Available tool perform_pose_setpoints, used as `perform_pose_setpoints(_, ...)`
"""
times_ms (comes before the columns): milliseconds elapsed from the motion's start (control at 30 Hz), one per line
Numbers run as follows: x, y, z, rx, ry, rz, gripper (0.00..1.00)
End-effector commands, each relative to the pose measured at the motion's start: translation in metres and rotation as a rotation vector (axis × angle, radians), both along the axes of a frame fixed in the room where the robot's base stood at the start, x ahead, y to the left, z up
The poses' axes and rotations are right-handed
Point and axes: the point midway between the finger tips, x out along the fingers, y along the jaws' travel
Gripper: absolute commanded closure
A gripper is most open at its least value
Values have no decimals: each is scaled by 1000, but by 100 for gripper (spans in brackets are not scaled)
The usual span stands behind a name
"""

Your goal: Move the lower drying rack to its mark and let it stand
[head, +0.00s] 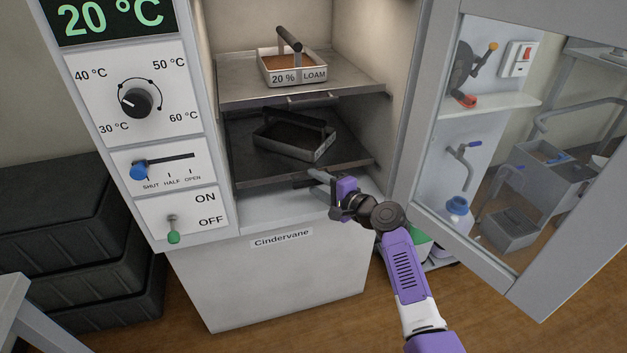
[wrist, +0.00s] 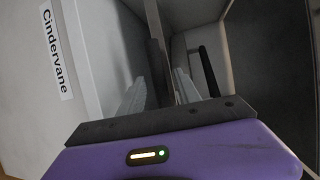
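The lower drying rack (head: 252,168) is a dark metal shelf inside the cabinet, below an upper rack. It carries a dark, empty-looking tray (head: 318,155) with a handle. My gripper (head: 316,182) is at the rack's front edge, by its pull handle. Its two fingers are spread, one above and one below the handle in the head view. In the wrist view a dark bar (wrist: 158,75) lies between the fingers, with gaps beside it. The gripper looks open around the handle; contact is hard to tell. I cannot make out the mark.
The upper rack (head: 235,92) holds a tray of brown soil (head: 291,66) labelled "20 % LOAM". The glass door (head: 428,200) stands open at the right. The control panel (head: 132,95) is at the left, with black crates (head: 55,210) beside the cabinet.

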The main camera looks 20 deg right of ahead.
Motion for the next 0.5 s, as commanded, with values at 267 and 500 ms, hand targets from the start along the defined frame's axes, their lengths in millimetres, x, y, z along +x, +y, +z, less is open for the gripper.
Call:
perform_pose_setpoints(267, -40, -17, 9, 1, 0, -2, 60)
perform_pose_setpoints(500, -54, -23, 12, -1, 0, -1, 60)
